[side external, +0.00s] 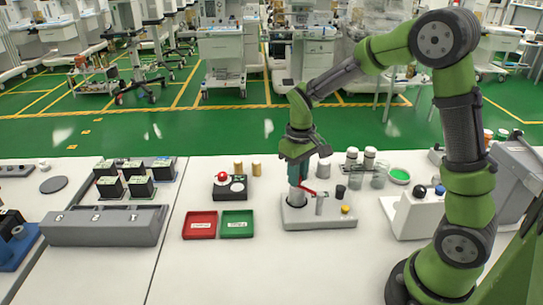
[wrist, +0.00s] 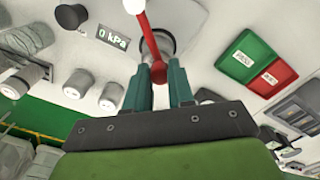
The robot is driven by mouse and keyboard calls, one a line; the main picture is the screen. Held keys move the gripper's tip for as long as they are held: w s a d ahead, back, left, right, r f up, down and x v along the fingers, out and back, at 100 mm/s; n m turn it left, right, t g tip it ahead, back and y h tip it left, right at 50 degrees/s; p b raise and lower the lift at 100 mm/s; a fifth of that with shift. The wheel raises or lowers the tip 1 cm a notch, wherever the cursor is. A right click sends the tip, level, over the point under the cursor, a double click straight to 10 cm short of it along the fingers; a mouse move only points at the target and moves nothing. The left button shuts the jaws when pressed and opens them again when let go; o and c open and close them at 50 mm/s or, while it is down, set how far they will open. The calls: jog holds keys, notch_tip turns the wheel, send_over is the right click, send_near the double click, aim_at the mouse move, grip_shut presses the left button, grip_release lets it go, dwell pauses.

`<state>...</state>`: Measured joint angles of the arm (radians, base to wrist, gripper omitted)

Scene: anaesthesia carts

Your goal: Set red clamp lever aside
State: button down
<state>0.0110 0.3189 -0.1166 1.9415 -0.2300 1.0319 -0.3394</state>
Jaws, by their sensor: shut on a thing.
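My gripper (side external: 299,184) is low over the grey fixture block (side external: 336,214), at its left part. In the wrist view its two green fingers (wrist: 159,80) are shut on the red clamp lever (wrist: 149,38). The lever has a red rounded end between the fingers and a white tip at the top edge of that view. In the side view the lever (side external: 309,192) shows as a small red piece beside the fingers, above a pale upright cylinder. Whether the lever still touches the fixture cannot be told.
A red tray (side external: 200,225) and a green tray (side external: 237,224) stand left of the fixture. A dark block with a red ball (side external: 222,177) is behind them. Jars (side external: 369,158) stand at the back right. The fixture carries a display reading 0 kPa (wrist: 112,38). Table front is clear.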

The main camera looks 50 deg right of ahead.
jog(key=shift+a, duration=0.1)
dwell(0.3)
jog(key=a+n, duration=0.2)
jog(key=n, duration=0.1)
jog(key=shift+s+n, duration=0.25)
jog(key=shift+n, duration=0.05)
jog(key=n, duration=0.1)
jog(key=s+a+n, duration=0.1)
jog(key=n, duration=0.1)
jog(key=a+n, duration=0.1)
jog(key=shift+s+a+n, duration=0.15)
jog(key=shift+s+n, duration=0.1)
jog(key=shift+n, duration=0.05)
jog(key=n, duration=0.1)
jog(key=s+a+n, duration=0.1)
jog(key=n, duration=0.1)
jog(key=shift+s+a, duration=0.15)
jog(key=shift+s, duration=0.15)
jog(key=shift+s+a+n, duration=0.15)
jog(key=shift+s+n, duration=0.3)
jog(key=shift+n, duration=0.4)
jog(key=shift+s+a+n, duration=0.15)
jog(key=shift+s+n, duration=0.3)
jog(key=shift+n, duration=0.4)
jog(key=c, duration=1)
grip_release()
jog(key=shift+o, duration=0.2)
